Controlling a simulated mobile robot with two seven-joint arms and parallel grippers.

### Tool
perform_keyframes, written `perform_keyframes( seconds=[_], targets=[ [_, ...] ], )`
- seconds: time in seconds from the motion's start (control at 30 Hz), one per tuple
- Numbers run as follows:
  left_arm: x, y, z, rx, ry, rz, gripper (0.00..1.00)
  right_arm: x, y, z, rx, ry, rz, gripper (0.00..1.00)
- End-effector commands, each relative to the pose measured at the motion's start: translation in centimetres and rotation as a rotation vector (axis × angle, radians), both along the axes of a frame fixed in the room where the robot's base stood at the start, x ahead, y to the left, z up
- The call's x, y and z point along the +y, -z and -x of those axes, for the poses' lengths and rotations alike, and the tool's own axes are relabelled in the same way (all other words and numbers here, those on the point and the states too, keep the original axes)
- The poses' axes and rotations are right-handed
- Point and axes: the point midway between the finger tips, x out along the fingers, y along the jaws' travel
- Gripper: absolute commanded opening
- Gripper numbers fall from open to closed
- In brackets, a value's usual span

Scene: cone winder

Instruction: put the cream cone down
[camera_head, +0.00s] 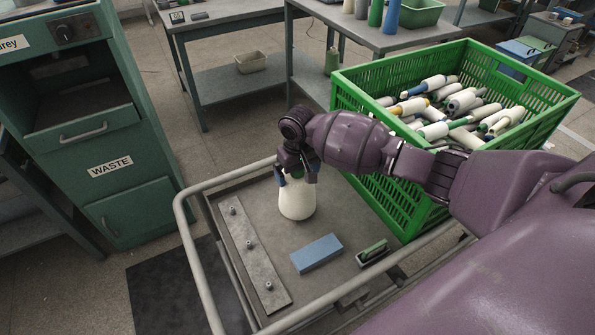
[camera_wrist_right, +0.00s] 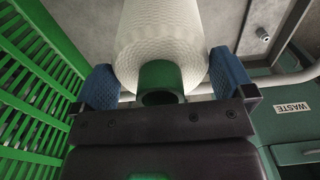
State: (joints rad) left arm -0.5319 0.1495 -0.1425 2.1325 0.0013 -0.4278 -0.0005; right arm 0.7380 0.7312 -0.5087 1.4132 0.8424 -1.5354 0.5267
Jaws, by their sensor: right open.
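The cream cone (camera_head: 297,203) stands upright on the grey top of the cart (camera_head: 345,215), its wide end down. My right gripper (camera_head: 297,176) is above it, fingers pointing down on either side of its narrow upper end. In the right wrist view the cream cone (camera_wrist_right: 162,35) shows between the two blue finger pads of my right gripper (camera_wrist_right: 164,82), with its green tube end toward the palm. The jaws are open; whether a pad still touches the cone I cannot tell. My left gripper is not in view.
A metal strip with several pegs (camera_head: 247,258) lies left of the cone. A blue block (camera_head: 316,253) and a small green-topped item (camera_head: 373,251) lie in front. A green crate (camera_head: 395,197) full of cones stands right. The cart has a raised rail (camera_head: 195,262); a WASTE cabinet (camera_head: 130,190) stands left.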

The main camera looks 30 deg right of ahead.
Motion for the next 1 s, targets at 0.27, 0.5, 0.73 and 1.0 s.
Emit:
perform_keyframes(
  seconds=[0.27, 0.5, 0.73, 1.0],
  targets=[
    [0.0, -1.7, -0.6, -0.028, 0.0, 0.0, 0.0, 0.0, -4.3, -0.2, -0.01, -0.001, 0.0, 1.0],
    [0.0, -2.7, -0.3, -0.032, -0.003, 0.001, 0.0, 0.0, -8.9, -0.2, -0.009, 0.0, 0.0, 1.0],
    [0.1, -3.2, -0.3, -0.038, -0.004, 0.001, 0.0, 0.1, -11.5, -0.1, -0.004, -0.001, -0.001, 1.0],
    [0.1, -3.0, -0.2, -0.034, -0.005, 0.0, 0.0, 0.1, -12.0, 0.1, 0.0, -0.002, -0.002, 1.0]
  ],
)
